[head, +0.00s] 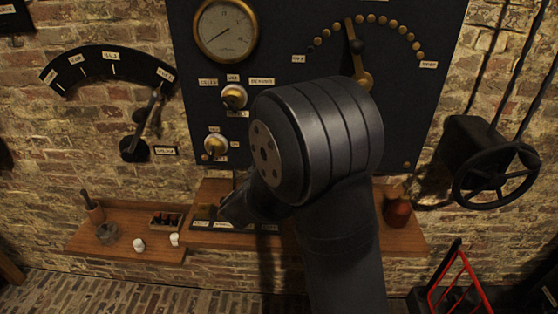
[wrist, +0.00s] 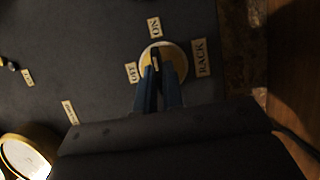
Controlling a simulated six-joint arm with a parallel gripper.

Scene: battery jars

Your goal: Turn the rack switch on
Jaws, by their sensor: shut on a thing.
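The rack switch (wrist: 178,55) shows in the wrist view as a round brass plate on the dark panel. An ON label (wrist: 154,27) is above it, an OFF label (wrist: 131,72) is at its left and a RACK label (wrist: 200,57) is at its right. My gripper (wrist: 158,70) is in front of the plate, its blue fingers closed around the switch's small lever. The fingers cover most of the lever, so I cannot tell exactly which way it points. In the head view my arm hides the rack switch and my fingertips.
The panel (head: 285,30) also bears a round gauge (head: 226,31), a dial lever (head: 355,40) and two other brass switches (head: 233,96) (head: 215,145). Below is a wooden shelf (head: 120,240) with small items. A black handwheel (head: 495,172) sticks out at the right.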

